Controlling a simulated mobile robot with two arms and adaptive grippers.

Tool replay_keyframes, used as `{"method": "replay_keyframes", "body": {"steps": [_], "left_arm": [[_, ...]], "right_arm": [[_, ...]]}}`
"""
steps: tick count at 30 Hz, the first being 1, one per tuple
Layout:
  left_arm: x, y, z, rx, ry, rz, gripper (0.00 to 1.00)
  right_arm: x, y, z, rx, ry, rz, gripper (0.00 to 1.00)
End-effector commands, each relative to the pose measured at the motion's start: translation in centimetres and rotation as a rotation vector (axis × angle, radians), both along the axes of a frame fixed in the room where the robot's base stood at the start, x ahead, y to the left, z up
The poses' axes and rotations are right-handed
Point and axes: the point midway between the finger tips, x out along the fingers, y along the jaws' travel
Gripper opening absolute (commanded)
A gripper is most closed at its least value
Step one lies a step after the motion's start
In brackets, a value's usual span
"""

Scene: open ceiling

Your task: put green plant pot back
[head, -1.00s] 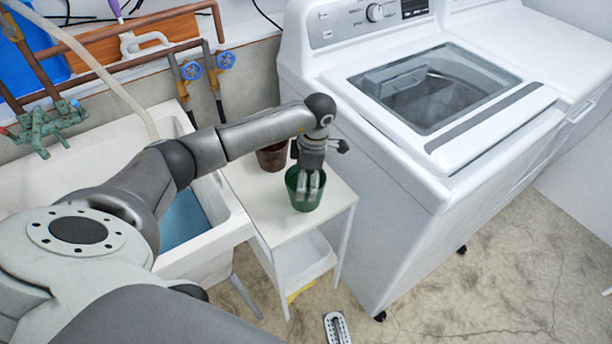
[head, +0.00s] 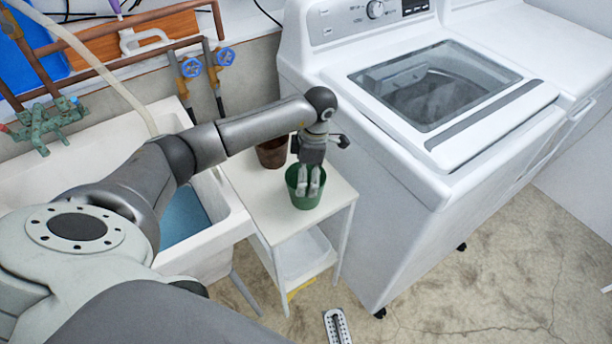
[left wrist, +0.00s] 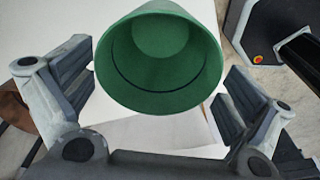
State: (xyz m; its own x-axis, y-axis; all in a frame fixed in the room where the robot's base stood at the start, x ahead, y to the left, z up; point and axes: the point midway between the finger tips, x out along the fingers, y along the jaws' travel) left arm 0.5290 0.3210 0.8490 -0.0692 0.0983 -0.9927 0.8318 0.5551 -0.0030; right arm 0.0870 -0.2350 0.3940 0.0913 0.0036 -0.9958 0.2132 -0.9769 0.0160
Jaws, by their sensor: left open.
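The green plant pot (head: 305,197) stands upright on the top of a small white shelf stand (head: 331,212) between the sink and the washer. My left gripper (head: 309,181) points down over the pot, with its fingertips at or inside the rim in the head view. In the left wrist view the empty pot (left wrist: 160,60) lies between the two spread fingers of the gripper (left wrist: 160,95), with no clear contact. A brown pot (head: 272,154) stands behind it on the stand, partly hidden by my arm. My right gripper is not in view.
The white washer (head: 400,190) stands close on the right. A white sink (head: 105,150) is on the left, with pipes and blue valves (head: 226,57) behind.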

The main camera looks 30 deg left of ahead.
Motion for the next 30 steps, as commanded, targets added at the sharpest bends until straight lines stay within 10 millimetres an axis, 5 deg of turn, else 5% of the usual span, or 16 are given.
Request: {"method": "replay_keyframes", "body": {"steps": [15,30], "left_arm": [[0.8,-1.0,9.8,0.001,-0.004,0.000,1.00],[0.8,-1.1,11.0,0.000,-0.001,0.000,1.00]], "right_arm": [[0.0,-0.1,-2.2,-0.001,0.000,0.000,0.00],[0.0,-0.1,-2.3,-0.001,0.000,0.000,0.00]]}}
